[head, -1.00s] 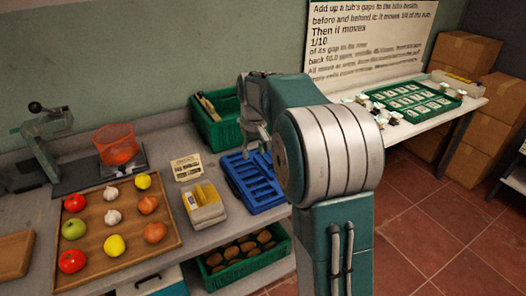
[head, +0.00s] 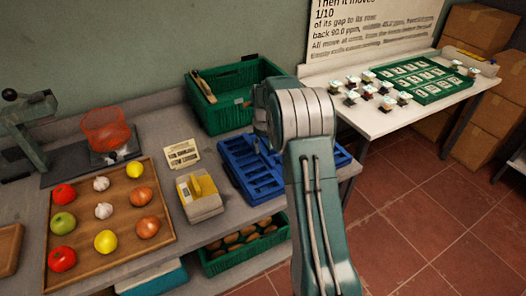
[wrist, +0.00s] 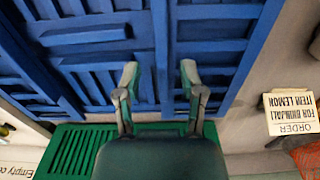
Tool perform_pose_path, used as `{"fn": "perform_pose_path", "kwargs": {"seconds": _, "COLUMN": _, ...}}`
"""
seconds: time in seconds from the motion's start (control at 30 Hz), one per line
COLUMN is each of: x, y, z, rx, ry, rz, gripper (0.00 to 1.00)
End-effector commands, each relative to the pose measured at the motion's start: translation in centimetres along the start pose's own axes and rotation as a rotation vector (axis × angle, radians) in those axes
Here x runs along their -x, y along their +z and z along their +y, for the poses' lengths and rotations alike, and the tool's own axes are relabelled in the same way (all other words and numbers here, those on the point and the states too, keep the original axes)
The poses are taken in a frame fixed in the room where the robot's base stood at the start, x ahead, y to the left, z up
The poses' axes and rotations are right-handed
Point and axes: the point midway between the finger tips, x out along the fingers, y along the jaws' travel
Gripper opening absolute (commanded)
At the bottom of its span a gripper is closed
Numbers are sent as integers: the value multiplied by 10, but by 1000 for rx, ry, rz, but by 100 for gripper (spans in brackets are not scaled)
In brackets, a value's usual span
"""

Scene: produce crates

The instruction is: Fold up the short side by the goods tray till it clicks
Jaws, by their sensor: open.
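The blue folding crate (head: 238,172) lies on the grey bench, its panels folded down flat. My arm covers part of it in the head view. In the wrist view the crate (wrist: 215,50) fills the upper picture, with a seam between panels near the middle. My gripper (wrist: 160,80) is open, its two fingers apart over the crate's panels with nothing between them. I cannot tell whether the fingertips touch. The wooden goods tray (head: 52,277), with tomatoes, garlic, onions, lemons and a green apple, lies left of the crate.
A green crate (head: 215,118) stands behind the blue one; its edge shows in the wrist view (wrist: 75,150). An order card (head: 182,154) and a yellow-topped box (head: 203,205) stand between tray and crate. A scale with an orange bowl (head: 106,135) is behind the tray.

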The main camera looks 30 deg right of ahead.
Motion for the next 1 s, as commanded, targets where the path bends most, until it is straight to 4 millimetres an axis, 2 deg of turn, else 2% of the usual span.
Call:
{"fn": "perform_pose_path", "kwargs": {"seconds": 0.03, "x": -8, "y": 0, "z": 0, "rx": 0, "ry": 0, "rz": -2, "gripper": 51}}
{"fn": "perform_pose_path", "kwargs": {"seconds": 0.2, "x": -23, "y": 0, "z": -2, "rx": 0, "ry": 1, "rz": -1, "gripper": 51}}
{"fn": "perform_pose_path", "kwargs": {"seconds": 0.5, "x": -26, "y": 0, "z": -2, "rx": 0, "ry": 1, "rz": 0, "gripper": 51}}
{"fn": "perform_pose_path", "kwargs": {"seconds": 0.53, "x": -26, "y": 0, "z": -2, "rx": 0, "ry": 1, "rz": 0, "gripper": 42}}
{"fn": "perform_pose_path", "kwargs": {"seconds": 0.57, "x": -26, "y": 0, "z": -2, "rx": 0, "ry": 1, "rz": 0, "gripper": 29}}
{"fn": "perform_pose_path", "kwargs": {"seconds": 0.6, "x": -26, "y": 0, "z": -2, "rx": 0, "ry": 1, "rz": 0, "gripper": 11}}
{"fn": "perform_pose_path", "kwargs": {"seconds": 0.63, "x": -26, "y": 0, "z": -2, "rx": 0, "ry": 1, "rz": 0, "gripper": 0}}
{"fn": "perform_pose_path", "kwargs": {"seconds": 1.0, "x": -24, "y": 0, "z": -2, "rx": 0, "ry": 13, "rz": 0, "gripper": 0}}
